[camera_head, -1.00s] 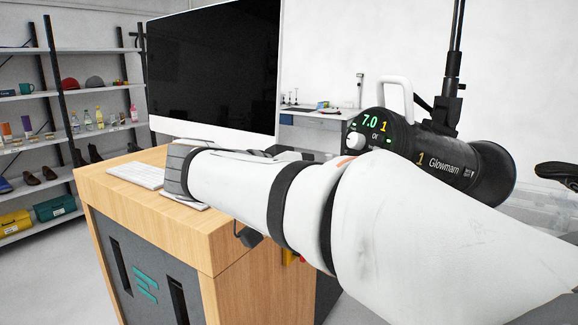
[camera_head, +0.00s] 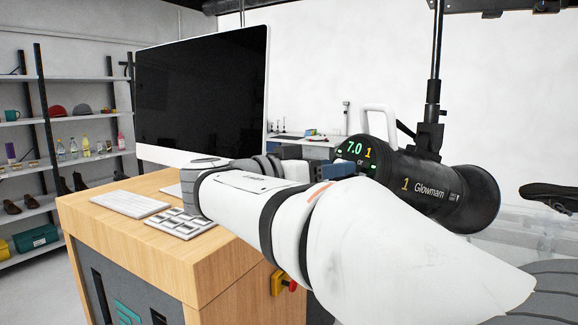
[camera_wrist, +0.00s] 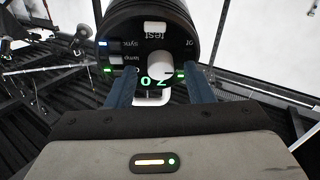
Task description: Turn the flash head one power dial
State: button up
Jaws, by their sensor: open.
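The flash head one (camera_head: 440,188) is a black cylinder marked "1 Glowmam", on a black stand at the right. Its rear panel shows a green "7.0" and a yellow 1. In the wrist view the flash head (camera_wrist: 150,25) appears upside down. Its white round power dial (camera_wrist: 161,65) lies between my two blue fingers. My gripper (camera_wrist: 163,82) is open, with a finger on each side of the dial; I cannot tell whether they touch it. In the head view my gripper (camera_head: 312,170) is at the rear panel and the dial is hidden.
A wooden desk (camera_head: 215,265) with a monitor (camera_head: 200,90), keyboard (camera_head: 130,203) and keypad (camera_head: 180,224) stands left of and below my arm. A white handle (camera_head: 380,118) rises from the flash head. Shelves (camera_head: 85,145) stand at the far left.

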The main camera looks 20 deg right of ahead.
jog(key=c, duration=0.9)
jog(key=shift+a, duration=0.2)
jog(key=shift+c, duration=0.4)
